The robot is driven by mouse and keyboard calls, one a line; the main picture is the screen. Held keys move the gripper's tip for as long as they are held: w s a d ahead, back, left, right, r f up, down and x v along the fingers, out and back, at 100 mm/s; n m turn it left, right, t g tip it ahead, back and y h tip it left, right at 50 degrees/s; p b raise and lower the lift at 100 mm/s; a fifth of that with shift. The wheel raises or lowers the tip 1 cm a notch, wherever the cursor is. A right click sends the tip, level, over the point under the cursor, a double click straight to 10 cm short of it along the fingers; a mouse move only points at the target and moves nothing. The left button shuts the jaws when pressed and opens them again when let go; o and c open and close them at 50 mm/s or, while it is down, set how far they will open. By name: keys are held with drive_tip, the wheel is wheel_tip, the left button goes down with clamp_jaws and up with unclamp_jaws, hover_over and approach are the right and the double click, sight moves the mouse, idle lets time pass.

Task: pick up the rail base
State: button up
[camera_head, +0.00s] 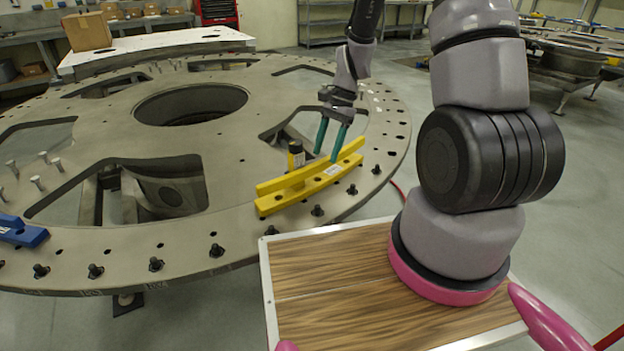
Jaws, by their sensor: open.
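The yellow rail base (282,203) lies on the near right part of the big round turret plate (240,150). It is a long curved piece with a raised rail along it, holes and a small white label. My gripper (327,156) has two teal fingers pointing down at the right half of the rail base. The fingers are apart, with their tips close to the raised rail. I cannot tell whether they touch it or stand on both sides of it. Nothing is seen held.
A black and yellow cylinder (296,155) stands upright by the rail base, left of my fingers. A blue piece (22,231) lies at the plate's left edge. Bolts (156,264) stick up along the near rim. The plate has large cut-outs and a round centre hole.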

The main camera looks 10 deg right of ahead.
sight(320, 172)
drive_tip(key=x, duration=0.7)
drive_tip(key=shift+w+d+f, duration=0.1)
drive_tip(key=shift+w+f, duration=0.05)
drive_tip(key=shift+f, duration=0.1)
clamp_jaws()
drive_tip(key=shift+r, duration=0.1)
idle(1.0)
